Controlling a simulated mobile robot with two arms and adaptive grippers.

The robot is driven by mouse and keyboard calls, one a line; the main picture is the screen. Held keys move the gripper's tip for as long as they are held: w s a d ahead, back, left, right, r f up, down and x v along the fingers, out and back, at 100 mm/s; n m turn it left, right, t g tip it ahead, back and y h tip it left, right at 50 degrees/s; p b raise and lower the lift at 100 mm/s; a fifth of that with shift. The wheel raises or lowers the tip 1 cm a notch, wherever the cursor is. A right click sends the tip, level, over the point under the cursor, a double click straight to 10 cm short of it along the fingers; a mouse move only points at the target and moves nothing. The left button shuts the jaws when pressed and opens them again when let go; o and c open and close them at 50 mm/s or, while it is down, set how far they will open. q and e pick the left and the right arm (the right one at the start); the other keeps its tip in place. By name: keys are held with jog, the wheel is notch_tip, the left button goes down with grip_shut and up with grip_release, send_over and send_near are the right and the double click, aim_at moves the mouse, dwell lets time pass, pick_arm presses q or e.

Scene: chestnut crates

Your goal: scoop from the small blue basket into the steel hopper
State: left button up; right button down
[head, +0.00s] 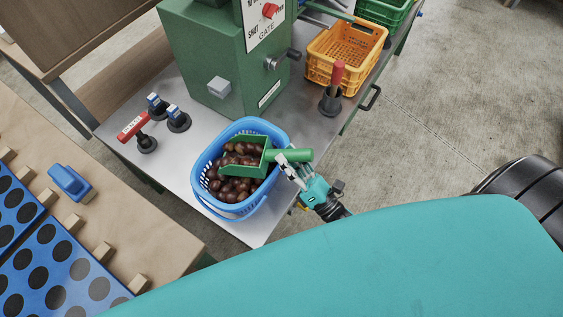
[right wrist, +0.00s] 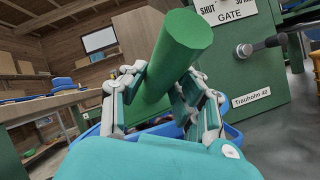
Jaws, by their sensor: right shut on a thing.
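The small blue basket (head: 213,158) stands on the steel table top and holds many brown chestnuts (head: 228,187). My right gripper (head: 291,163) is shut on the handle of a green scoop (head: 250,157). In the right wrist view the green handle (right wrist: 178,52) rises between the fingers, with the basket's blue rim (right wrist: 233,133) behind. The green machine (head: 205,55) with the GATE lever stands behind the basket; the hopper opening is not visible. My left gripper is not in view.
An orange crate (head: 345,50) and a dark holder with a red-handled tool (head: 336,78) stand to the right. A red-handled tool (head: 133,126) and blue-topped knobs (head: 176,114) are left of the basket. A blue board with round holes (head: 60,255) lies at lower left.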

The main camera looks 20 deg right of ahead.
aim_at(313, 155)
jog(key=shift+s+d+r+m+t+h+p, duration=0.2)
jog(key=shift+s+d+r+m+t, duration=0.3)
jog(key=shift+d+r, duration=0.35)
jog(key=shift+s+d+r+m+t+h+p, duration=0.1)
jog(key=shift+s+d+r+m+t+p, duration=0.2)
jog(key=shift+s+d+r, duration=0.4)
jog(key=shift+s+d+r+m+t+h+p, duration=0.1)
jog(key=shift+s+d+r+m+t+p, duration=0.3)
jog(key=shift+d+r, duration=0.5)
jog(key=shift+a+r, duration=0.1)
jog(key=shift+a, duration=0.05)
